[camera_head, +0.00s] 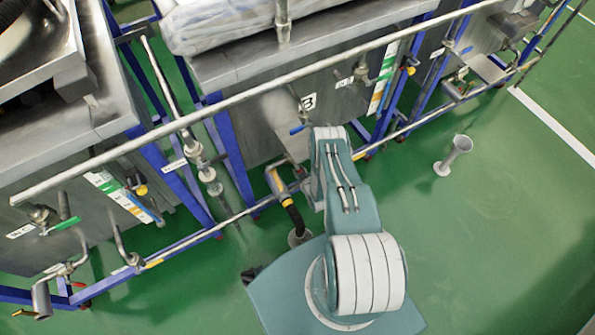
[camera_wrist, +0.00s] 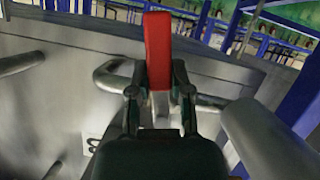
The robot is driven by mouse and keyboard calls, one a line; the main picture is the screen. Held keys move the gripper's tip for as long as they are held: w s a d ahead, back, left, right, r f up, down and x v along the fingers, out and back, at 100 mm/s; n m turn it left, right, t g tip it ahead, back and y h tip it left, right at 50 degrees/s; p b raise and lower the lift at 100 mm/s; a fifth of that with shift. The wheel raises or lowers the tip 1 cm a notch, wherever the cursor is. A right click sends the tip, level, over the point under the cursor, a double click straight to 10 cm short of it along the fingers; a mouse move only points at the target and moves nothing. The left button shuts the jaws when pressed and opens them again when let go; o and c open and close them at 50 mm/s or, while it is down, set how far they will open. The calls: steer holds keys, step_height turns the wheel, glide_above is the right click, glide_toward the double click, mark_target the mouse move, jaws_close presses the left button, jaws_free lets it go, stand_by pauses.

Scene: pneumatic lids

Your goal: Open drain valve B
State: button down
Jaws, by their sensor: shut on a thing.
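In the wrist view a red valve handle (camera_wrist: 158,48) stands upright between the two dark fingers of my gripper (camera_wrist: 160,97). The gripper is shut on the handle, with a finger against each side. In the head view a tank carries the label B (camera_head: 308,101), with a blue handle (camera_head: 298,129) below it. My arm covers the area below that tank, so the gripper and the red handle are hidden there.
A long rail (camera_head: 250,82) crosses in front of the tanks. Blue frame legs (camera_head: 196,183) and a drain pipe with a yellow band (camera_head: 277,183) stand close to my arm. A pale floor funnel (camera_head: 455,152) stands at right. The green floor at right is otherwise clear.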

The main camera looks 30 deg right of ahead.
steer(key=n+h, duration=0.1)
steer(key=d+n, duration=0.1)
steer(key=shift+r+n+t+h, duration=0.2)
steer(key=shift+n+t+h, duration=0.1)
steer(key=shift+h, duration=0.1)
steer(key=n, duration=0.1)
steer(key=n+h, duration=0.1)
steer(key=shift+w+d+r+n, duration=0.1)
steer(key=shift+d+r+n, duration=0.2)
steer(key=shift+d+r, duration=0.1)
steer(key=shift+d+r+n+t+h, duration=0.1)
steer(key=shift+r+n+t+h, duration=0.3)
steer(key=shift+n, duration=0.65)
steer(key=shift+d+r+n+t+h, duration=0.1)
steer(key=shift+r+n+t+h, duration=0.4)
steer(key=shift+n, duration=0.6)
steer(key=shift+d+r+n+t+h, duration=0.1)
steer(key=shift+r+n+t+h, duration=0.3)
steer(key=shift+n, duration=0.65)
steer(key=shift+f, duration=0.2)
steer(key=c, duration=0.5)
jaws_free()
